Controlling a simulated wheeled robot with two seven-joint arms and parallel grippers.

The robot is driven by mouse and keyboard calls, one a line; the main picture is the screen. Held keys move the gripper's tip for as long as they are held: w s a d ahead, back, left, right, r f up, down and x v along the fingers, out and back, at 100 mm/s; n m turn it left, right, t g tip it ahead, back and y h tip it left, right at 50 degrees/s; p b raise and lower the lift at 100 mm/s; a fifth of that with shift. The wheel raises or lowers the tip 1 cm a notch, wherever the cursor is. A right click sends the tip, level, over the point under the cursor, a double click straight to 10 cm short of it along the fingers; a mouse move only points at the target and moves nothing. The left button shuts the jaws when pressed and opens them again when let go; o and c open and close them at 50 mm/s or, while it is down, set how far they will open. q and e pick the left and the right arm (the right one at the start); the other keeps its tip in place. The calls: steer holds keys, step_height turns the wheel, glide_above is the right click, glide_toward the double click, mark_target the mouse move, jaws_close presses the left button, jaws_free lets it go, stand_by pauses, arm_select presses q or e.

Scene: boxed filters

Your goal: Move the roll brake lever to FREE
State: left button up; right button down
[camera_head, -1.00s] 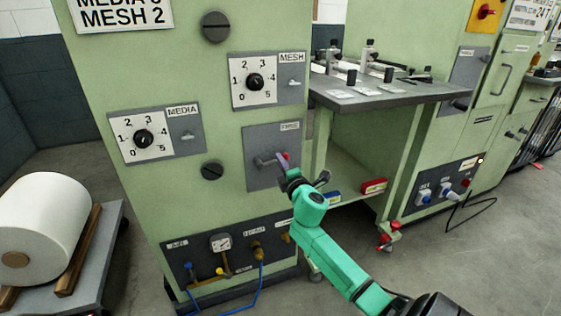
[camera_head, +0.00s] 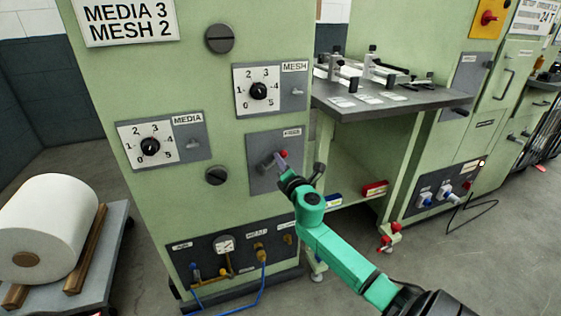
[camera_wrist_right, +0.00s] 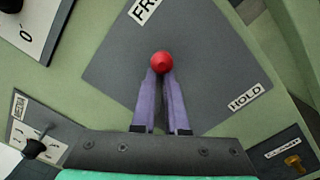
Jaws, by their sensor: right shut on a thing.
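The roll brake lever shows by its red knob (camera_head: 284,154) in the head view, in front of a grey plate (camera_head: 258,150) on the green machine's front. In the right wrist view the red knob (camera_wrist_right: 161,63) sits between the tips of my right gripper (camera_wrist_right: 162,82), whose purple fingers are shut on it. The plate (camera_wrist_right: 205,45) carries a partly cut-off label starting "FR" (camera_wrist_right: 145,9) at upper left and a "HOLD" label (camera_wrist_right: 246,97) at right. The lever's shaft is mostly hidden by the fingers. My left gripper is out of view.
Above the plate is the MESH dial (camera_head: 258,90); to its left is the MEDIA dial (camera_head: 150,146). A gauge panel (camera_head: 235,258) with a blue hose is below. A grey worktable (camera_head: 420,98) juts out at right. A white roll (camera_head: 45,225) lies on a cart at left.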

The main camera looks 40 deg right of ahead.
steer(key=shift+d+r, duration=0.15)
steer(key=shift+r, duration=0.05)
steer(key=c, duration=0.9)
jaws_free()
steer(key=shift+c, duration=0.2)
steer(key=shift+f, duration=0.1)
steer(key=shift+s, duration=0.1)
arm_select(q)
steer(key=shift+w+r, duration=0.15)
arm_select(e)
steer(key=v, duration=1.4)
steer(key=shift+s, duration=0.2)
